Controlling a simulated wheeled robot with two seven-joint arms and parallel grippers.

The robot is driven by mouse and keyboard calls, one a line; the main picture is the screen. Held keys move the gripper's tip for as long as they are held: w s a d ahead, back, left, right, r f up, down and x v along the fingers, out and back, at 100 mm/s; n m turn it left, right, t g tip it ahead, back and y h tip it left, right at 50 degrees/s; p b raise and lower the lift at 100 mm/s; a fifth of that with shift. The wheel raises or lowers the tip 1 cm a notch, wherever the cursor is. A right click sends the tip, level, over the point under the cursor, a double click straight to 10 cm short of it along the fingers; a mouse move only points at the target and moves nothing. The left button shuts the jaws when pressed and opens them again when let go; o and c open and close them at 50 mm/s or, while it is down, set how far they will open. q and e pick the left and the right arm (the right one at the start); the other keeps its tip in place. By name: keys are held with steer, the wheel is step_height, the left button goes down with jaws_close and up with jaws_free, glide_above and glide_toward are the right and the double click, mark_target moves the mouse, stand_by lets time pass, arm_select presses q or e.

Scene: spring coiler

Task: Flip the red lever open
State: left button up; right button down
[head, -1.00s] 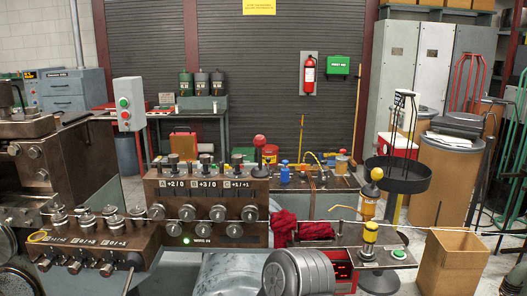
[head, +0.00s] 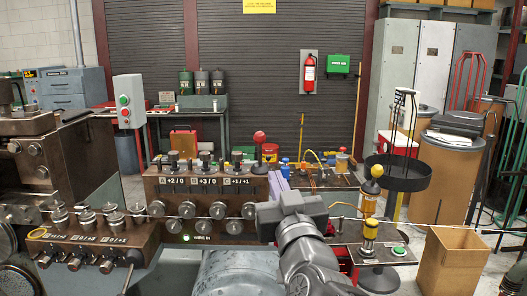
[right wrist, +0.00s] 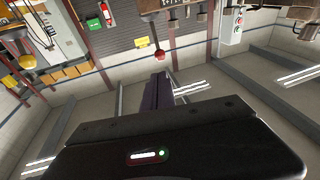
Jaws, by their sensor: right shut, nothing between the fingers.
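The red lever is a red ball knob (head: 259,138) on a dark upright stem, standing on top of the brown machine block at its right end. The knob also shows in the right wrist view (right wrist: 160,56), just past my fingertips. My right gripper (head: 279,180) is shut and empty, its pale purple fingers pointing up, to the right of the lever and lower than the knob. In the right wrist view the fingers (right wrist: 158,88) lie together. I cannot tell whether they touch the stem. My left gripper is not in view.
The brown block (head: 200,185) carries several knobs and dials. Yellow-topped posts (head: 369,230) and a green button (head: 399,251) stand to the right. A cardboard box (head: 452,262) is at the lower right. A grey-green control box (head: 127,100) is at the left.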

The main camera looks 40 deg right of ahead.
mark_target(262, 133)
steer(key=shift+w+r, duration=0.1)
steer(key=shift+w, duration=0.05)
steer(key=p+x, duration=0.3)
steer(key=x, duration=1.1)
steer(key=shift+p, duration=0.3)
steer(key=shift+r+p, duration=0.3)
steer(key=shift+p, duration=0.3)
steer(key=p, duration=0.1)
steer(key=r+g+p, duration=0.1)
steer(key=p, duration=0.1)
steer(key=shift+w+d+r+y, duration=0.15)
steer(key=shift+w+d+y, duration=0.15)
steer(key=shift+w+d, duration=0.1)
steer(key=shift+w+d+p, duration=0.1)
steer(key=shift+w+p, duration=0.1)
steer(key=shift+p, duration=0.25)
steer(key=shift+w+d+r, duration=0.15)
steer(key=shift+w+d, duration=0.1)
steer(key=d+x, duration=0.1)
steer(key=x, duration=0.5)
steer(key=shift+d+r+p, duration=0.2)
steer(key=shift+r+p, duration=0.1)
steer(key=shift+r, duration=0.1)
